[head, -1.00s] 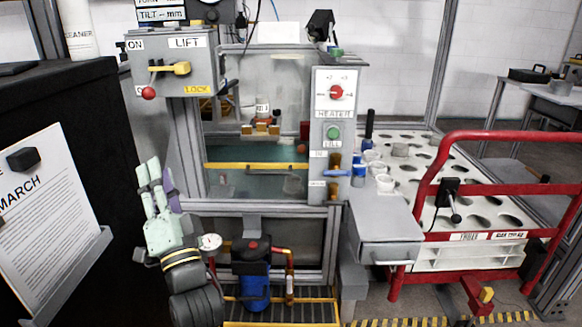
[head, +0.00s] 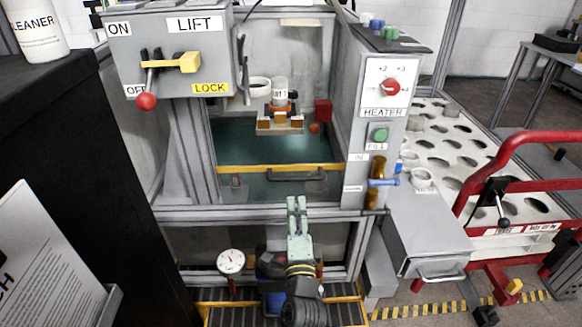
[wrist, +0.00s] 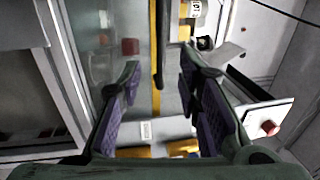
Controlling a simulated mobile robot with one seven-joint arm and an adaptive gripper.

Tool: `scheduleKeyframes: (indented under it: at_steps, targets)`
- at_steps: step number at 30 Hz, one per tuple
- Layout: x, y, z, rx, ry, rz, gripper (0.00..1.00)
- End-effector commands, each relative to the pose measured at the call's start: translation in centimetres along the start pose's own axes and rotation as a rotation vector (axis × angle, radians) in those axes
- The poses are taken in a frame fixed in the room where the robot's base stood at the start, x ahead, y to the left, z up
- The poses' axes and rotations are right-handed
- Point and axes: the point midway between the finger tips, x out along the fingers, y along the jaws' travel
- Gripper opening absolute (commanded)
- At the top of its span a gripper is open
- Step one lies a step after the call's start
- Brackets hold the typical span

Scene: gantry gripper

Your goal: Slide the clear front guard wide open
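The clear front guard (head: 240,150) spans the front of the machine's opening, with a yellow strip (head: 235,168) across its lower part. A dark bar handle (head: 297,177) sits just below the strip. My gripper (head: 297,200) is in front of the guard, a little below the handle in the head view. In the wrist view my gripper (wrist: 158,90) has its two padded fingers well apart and nothing held. The dark handle (wrist: 158,60) and yellow strip (wrist: 154,25) run between and beyond the fingertips there. Contact is not visible.
The LIFT box (head: 170,52) with its red-knobbed lever is at upper left, the HEATER panel (head: 382,110) at right. Behind the guard are a red block (head: 323,110) and a jar (head: 280,92). A gauge (head: 231,261) and drawer (head: 430,240) are lower down.

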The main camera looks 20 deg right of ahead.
Motion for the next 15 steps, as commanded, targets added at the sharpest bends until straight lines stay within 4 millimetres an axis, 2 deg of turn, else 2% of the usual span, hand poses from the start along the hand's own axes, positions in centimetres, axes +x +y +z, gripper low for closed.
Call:
scheduleKeyframes:
  at_steps: [5,15]
  targets:
    - [1.8,-0.2,-0.1,0.003,0.001,0.000,0.31]
    - [8.2,-0.3,-0.1,0.001,0.001,-0.001,0.31]
